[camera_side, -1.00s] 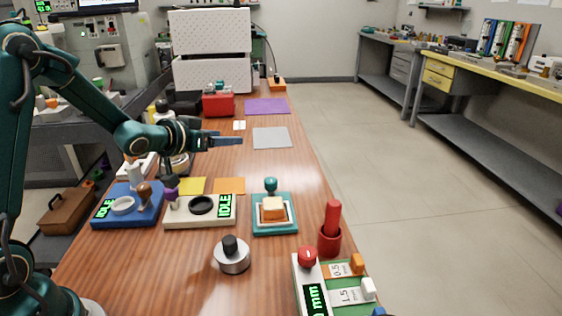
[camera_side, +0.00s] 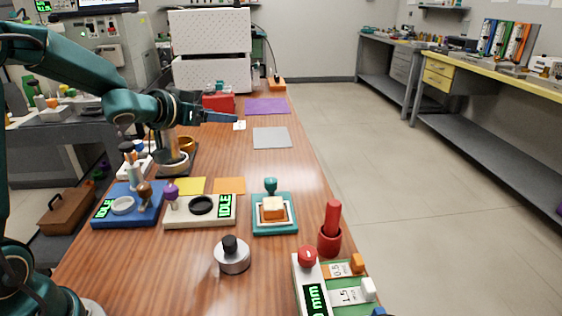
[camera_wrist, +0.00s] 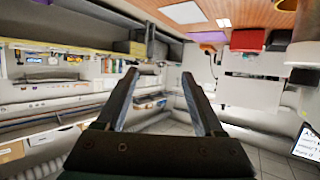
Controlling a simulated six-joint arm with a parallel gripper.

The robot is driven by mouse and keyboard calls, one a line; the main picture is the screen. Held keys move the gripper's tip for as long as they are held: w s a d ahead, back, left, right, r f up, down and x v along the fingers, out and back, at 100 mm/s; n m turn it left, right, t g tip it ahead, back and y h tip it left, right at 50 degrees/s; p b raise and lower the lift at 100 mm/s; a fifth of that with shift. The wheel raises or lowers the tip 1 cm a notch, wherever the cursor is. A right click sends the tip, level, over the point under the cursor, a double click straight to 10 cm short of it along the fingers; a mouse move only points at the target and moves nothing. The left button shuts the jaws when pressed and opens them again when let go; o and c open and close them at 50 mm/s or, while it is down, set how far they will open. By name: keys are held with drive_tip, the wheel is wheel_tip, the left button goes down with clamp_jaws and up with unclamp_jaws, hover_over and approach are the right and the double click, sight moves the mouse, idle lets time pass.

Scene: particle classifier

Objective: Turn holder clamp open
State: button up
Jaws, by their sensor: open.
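A teal square holder (camera_side: 259,227) stands on the wooden bench in the side view, with a white frame and a pale orange block (camera_side: 273,208) in it. A teal knob (camera_side: 270,184) stands upright at its back edge; it looks like the clamp, but I cannot tell its turn position. My gripper (camera_side: 236,118) is well behind and above the holder, near the red box, touching nothing that I can see. In the wrist view its two fingers (camera_wrist: 160,80) are spread and empty. The holder is not in the wrist view.
A white device (camera_side: 176,221) and a blue device (camera_side: 134,217) stand left of the holder. A ring stand (camera_side: 174,165) is beneath my arm. Grey (camera_side: 271,138) and purple mats lie flat behind.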

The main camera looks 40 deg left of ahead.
wheel_tip(320, 180, down, 2)
drive_tip(key=d+m+g, duration=0.1)
drive_tip(key=d+m, duration=0.2)
drive_tip(key=m, duration=0.3)
wheel_tip(320, 180, up, 2)
drive_tip(key=m+t, duration=0.1)
drive_tip(key=m, duration=3)
hover_over(269, 181)
drive_tip(key=s, duration=0.4)
drive_tip(key=shift+n, duration=0.3)
drive_tip(key=f, duration=1.3)
drive_tip(key=shift+d, duration=0.25)
drive_tip(key=shift+w+f, duration=0.1)
drive_tip(key=shift+f, duration=0.4)
drive_tip(key=shift+x, duration=2.45)
